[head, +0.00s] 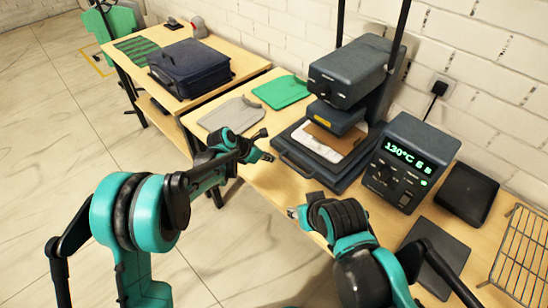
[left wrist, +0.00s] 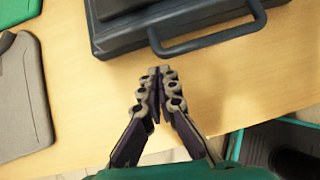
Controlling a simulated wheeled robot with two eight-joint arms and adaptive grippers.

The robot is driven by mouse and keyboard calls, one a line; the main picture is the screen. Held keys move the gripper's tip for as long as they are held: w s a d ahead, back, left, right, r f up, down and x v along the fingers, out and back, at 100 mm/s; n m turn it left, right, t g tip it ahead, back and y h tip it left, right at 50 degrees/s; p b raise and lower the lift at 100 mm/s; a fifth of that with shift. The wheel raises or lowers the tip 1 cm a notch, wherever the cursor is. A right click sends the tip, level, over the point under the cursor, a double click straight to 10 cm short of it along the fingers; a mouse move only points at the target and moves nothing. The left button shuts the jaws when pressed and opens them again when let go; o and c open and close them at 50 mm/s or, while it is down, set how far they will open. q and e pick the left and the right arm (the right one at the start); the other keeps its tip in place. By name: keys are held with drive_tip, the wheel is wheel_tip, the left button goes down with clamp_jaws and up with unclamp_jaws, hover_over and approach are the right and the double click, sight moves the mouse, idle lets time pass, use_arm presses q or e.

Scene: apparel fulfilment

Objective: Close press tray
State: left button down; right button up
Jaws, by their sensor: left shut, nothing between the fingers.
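The press (head: 345,75) stands at the back of the table. Its dark tray (head: 341,178) is pulled out toward me, with a white and tan item (head: 320,140) lying on it. The tray's bar handle (left wrist: 215,40) shows on its front edge in the left wrist view. My left gripper (head: 268,157) is shut and empty. In the left wrist view its fingertips (left wrist: 160,72) are just in front of the handle, apart from it. My right gripper (head: 292,212) is in front of the tray, low and near the table's front edge; its fingers are too small to read.
A control box (head: 405,160) reading 130°C stands right of the tray. A grey garment piece (head: 232,115) and a green one (head: 280,92) lie to the left. A black bin (head: 468,193), dark flat panel (head: 428,258) and wire rack (head: 520,255) are at the right.

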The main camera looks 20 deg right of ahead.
use_arm(q)
drive_tip(key=p+v, duration=0.3)
drive_tip(key=v, duration=0.8)
drive_tip(key=shift+s+a, duration=0.4)
drive_tip(key=shift+a, duration=0.2)
use_arm(e)
drive_tip(key=r, duration=0.1)
drive_tip(key=s+r, duration=0.1)
drive_tip(key=r, duration=0.1)
drive_tip(key=shift+a+r, duration=0.2)
drive_tip(key=shift+r, duration=0.1)
use_arm(q)
drive_tip(key=shift+f, duration=0.1)
drive_tip(key=s+a+r+m+t+y, duration=0.1)
drive_tip(key=s+a+r+m+y, duration=0.1)
drive_tip(key=s+a+r+m, duration=0.4)
drive_tip(key=s+a+r+m+t+y, duration=0.1)
drive_tip(key=s+a+r+m+y, duration=0.1)
drive_tip(key=s+a+m, duration=0.4)
drive_tip(key=s+a+f+m+t+y, duration=0.1)
drive_tip(key=s+a+m+t+y, duration=0.1)
drive_tip(key=s+a+m, duration=0.8)
drive_tip(key=s+a+y, duration=0.1)
drive_tip(key=s+a, duration=0.3)
drive_tip(key=shift+f+m+y, duration=0.25)
drive_tip(key=shift+m+y, duration=0.05)
drive_tip(key=shift+y, duration=0.1)
